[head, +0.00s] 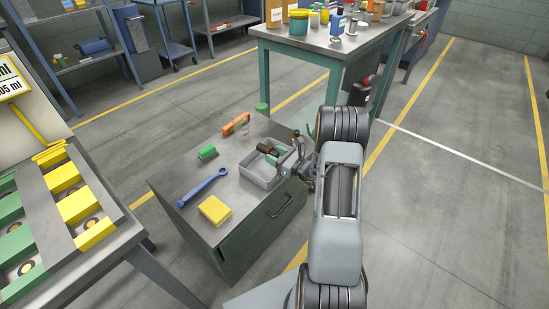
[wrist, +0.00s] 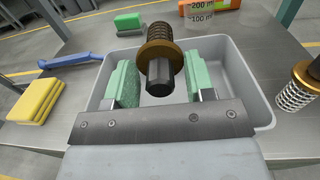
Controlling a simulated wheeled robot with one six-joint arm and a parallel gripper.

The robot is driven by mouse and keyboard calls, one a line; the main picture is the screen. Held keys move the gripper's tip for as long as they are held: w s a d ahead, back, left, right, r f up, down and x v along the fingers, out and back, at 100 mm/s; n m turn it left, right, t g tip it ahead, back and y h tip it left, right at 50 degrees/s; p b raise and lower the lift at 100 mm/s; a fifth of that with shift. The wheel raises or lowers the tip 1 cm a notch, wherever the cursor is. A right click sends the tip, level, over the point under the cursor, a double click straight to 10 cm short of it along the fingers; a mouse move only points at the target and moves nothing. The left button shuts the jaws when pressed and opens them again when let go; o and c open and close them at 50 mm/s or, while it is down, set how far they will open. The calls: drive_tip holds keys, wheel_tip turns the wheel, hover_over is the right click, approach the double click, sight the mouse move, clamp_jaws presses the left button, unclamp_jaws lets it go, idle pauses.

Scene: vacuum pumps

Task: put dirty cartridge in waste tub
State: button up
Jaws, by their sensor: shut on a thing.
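The dirty cartridge (wrist: 159,62) has a dark ribbed body, a brownish-gold collar and a dark stub end. In the head view the dark cartridge (head: 264,147) shows at the grey open tub (head: 259,180) on the cabinet top. The tub's walls (wrist: 245,75) surround the pads and cartridge in the wrist view. I cannot tell how far the cartridge is above the tub floor. My gripper (head: 271,153) is partly hidden by the wrist in the head view.
On the cabinet top (head: 180,178) are a blue wrench (head: 203,187), yellow sponges (head: 214,210), a green block (head: 207,153), an orange object (head: 236,122) and a clear beaker (head: 244,129). Another cartridge with a bright spring (wrist: 294,95) stands right of the tub.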

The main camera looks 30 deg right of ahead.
drive_tip(key=shift+f+b, duration=0.45)
drive_tip(key=shift+f, duration=0.05)
drive_tip(key=shift+s+f, duration=0.1)
drive_tip(key=shift+s, duration=0.05)
